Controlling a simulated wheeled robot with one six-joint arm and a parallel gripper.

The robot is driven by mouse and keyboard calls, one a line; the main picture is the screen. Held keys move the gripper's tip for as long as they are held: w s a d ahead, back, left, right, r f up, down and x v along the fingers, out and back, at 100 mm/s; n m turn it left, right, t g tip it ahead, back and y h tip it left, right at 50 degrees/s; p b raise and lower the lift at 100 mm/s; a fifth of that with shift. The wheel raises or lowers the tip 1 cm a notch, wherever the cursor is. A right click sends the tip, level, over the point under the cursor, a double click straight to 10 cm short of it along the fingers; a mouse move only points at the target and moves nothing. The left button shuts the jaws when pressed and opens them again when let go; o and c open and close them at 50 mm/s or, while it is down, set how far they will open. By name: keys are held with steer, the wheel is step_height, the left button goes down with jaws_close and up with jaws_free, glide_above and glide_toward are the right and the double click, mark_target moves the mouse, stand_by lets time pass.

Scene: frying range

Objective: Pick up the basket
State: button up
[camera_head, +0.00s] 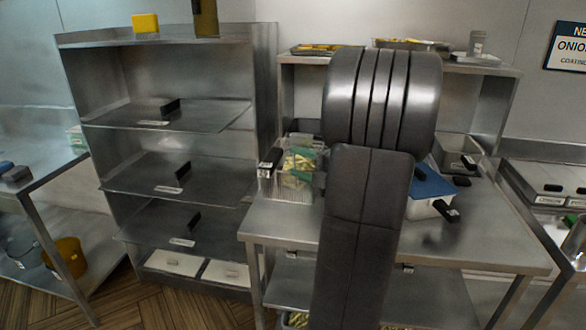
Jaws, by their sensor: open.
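A wire basket (309,182) with yellow-green food in it stands on the steel table, left of my arm in the head view. A black handle (270,160) with a pale tag shows at its left side. My dark arm fills the middle of the view and hides part of the table just right of the basket. My gripper does not show, so its place relative to the basket cannot be told.
The steel table (480,250) also holds a blue-lidded white container (428,184) and a grey bin (455,150). A steel rack (140,187) with several shelves stands left. An upper shelf (500,70) holds trays. The table's front right is clear.

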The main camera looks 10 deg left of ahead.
mark_target(282, 154)
steer(key=x, duration=0.4)
steer(key=shift+w+a+r+p, duration=0.2)
steer(key=shift+w+a+p, duration=0.15)
steer(key=shift+p, duration=0.2)
steer(key=shift+p+x, duration=0.65)
steer(key=shift+x, duration=1.55)
steer(key=shift+w, duration=0.1)
jaws_close()
